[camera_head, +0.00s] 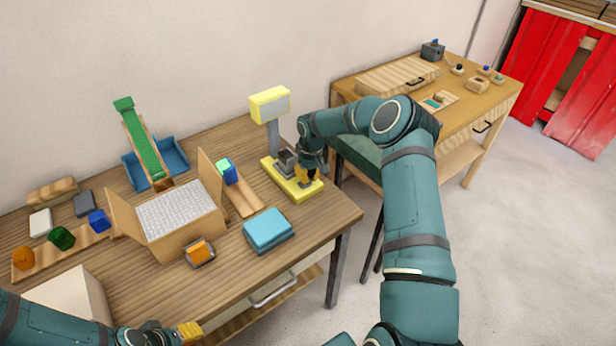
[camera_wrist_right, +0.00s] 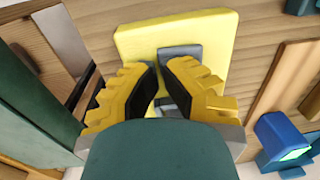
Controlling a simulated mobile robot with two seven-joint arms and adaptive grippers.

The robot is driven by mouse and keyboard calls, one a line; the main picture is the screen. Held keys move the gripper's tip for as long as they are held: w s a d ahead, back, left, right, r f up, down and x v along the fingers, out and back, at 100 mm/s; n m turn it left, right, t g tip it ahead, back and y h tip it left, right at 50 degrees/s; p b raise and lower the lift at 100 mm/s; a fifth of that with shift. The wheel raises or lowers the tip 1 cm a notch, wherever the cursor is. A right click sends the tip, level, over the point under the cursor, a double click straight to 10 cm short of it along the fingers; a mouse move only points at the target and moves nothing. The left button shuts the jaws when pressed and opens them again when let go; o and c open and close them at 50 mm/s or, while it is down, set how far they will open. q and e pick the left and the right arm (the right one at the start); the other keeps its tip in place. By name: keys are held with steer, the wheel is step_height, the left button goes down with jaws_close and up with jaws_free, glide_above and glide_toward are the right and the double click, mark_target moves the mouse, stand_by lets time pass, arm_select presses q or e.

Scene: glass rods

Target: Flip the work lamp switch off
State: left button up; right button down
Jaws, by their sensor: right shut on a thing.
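The work lamp has a yellow head (camera_head: 270,104) with a grey panel on a grey post, and a yellow base (camera_head: 275,166) on the table's right part. My right gripper (camera_head: 308,176) points down at the front right of this base. In the right wrist view, its yellow fingers (camera_wrist_right: 160,84) close around a small grey part over the yellow base (camera_wrist_right: 135,38), beside a grey block (camera_wrist_right: 182,51). The gripper is shut on what seems to be the switch; the fingers mostly hide it, and its position cannot be told. My left gripper (camera_head: 190,330) is low at the table's front edge.
An open cardboard box (camera_head: 190,238) stands left of the lamp. A blue box (camera_head: 268,230) lies in front. A green slide (camera_head: 140,140) stands behind. A second table (camera_head: 470,95) stands at the right.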

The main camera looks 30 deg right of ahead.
steer(key=shift+s+f, duration=0.15)
arm_select(q)
steer(key=shift+r, duration=0.25)
arm_select(e)
steer(key=shift+r, duration=0.75)
steer(key=shift+r+p, duration=0.25)
steer(key=shift+p, duration=0.15)
steer(key=r, duration=0.1)
steer(key=r+p, duration=0.1)
steer(key=r, duration=0.2)
steer(key=shift+w+d+r+p, duration=0.2)
steer(key=shift+d+p, duration=0.05)
steer(key=shift+p, duration=0.1)
arm_select(q)
steer(key=shift+w+d+r+b, duration=0.15)
steer(key=shift+d+r+b, duration=0.15)
steer(key=shift+d+r, duration=0.4)
arm_select(e)
step_height(320, 180, up, 9)
steer(key=d, duration=0.1)
steer(key=shift+d, duration=0.3)
arm_select(q)
steer(key=shift+a, duration=0.15)
arm_select(e)
steer(key=shift+f, duration=0.1)
